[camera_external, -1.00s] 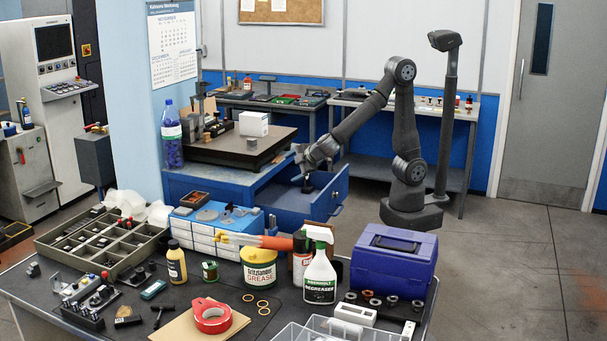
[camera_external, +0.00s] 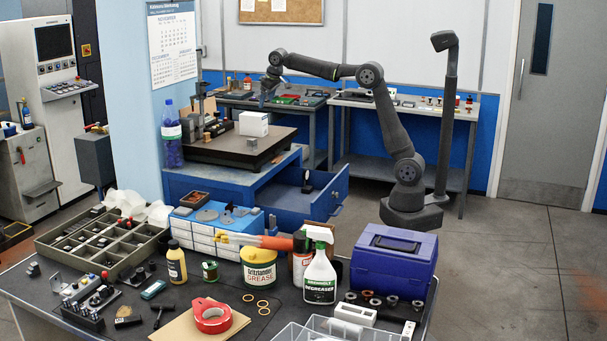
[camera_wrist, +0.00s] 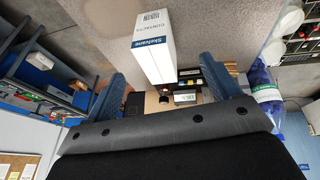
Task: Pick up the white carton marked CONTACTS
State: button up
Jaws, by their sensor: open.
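The white carton (camera_external: 254,124) stands upright on the grey plate (camera_external: 221,146) of the blue cabinet in the outside view. In the wrist view, the carton (camera_wrist: 154,48) shows the lettering CONTACTS and a blue panel on its side. My gripper (camera_external: 266,97) is above the carton in the outside picture, pointing down. In the wrist view, my gripper's (camera_wrist: 163,68) two blue fingers are spread apart, with the carton showing between them. Nothing is held. The gap between fingers and carton is hard to judge.
A blue-capped bottle (camera_external: 172,138) stands left of the plate and shows at the right of the wrist view (camera_wrist: 268,95). A dark stand (camera_external: 203,112) with small parts is left of the carton. An open drawer (camera_external: 318,195) juts out below right.

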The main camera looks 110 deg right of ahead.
aim_at(255, 114)
jog(key=s+d+r+t, duration=0.1)
jog(key=s+d+r, duration=0.1)
jog(key=d+r, duration=0.2)
jog(key=shift+y, duration=0.4)
jog(key=x, duration=1.2)
jog(key=shift+w+a, duration=0.2)
jog(key=shift+a, duration=0.05)
jog(key=w+f, duration=0.1)
jog(key=d+f, duration=0.1)
jog(key=w+f, duration=0.1)
jog(key=f, duration=0.1)
jog(key=shift+w+d, duration=0.25)
jog(key=shift+w, duration=0.1)
jog(key=shift+f, duration=0.15)
jog(key=shift+f, duration=0.25)
jog(key=c, duration=1.2)
jog(key=shift+r, duration=0.15)
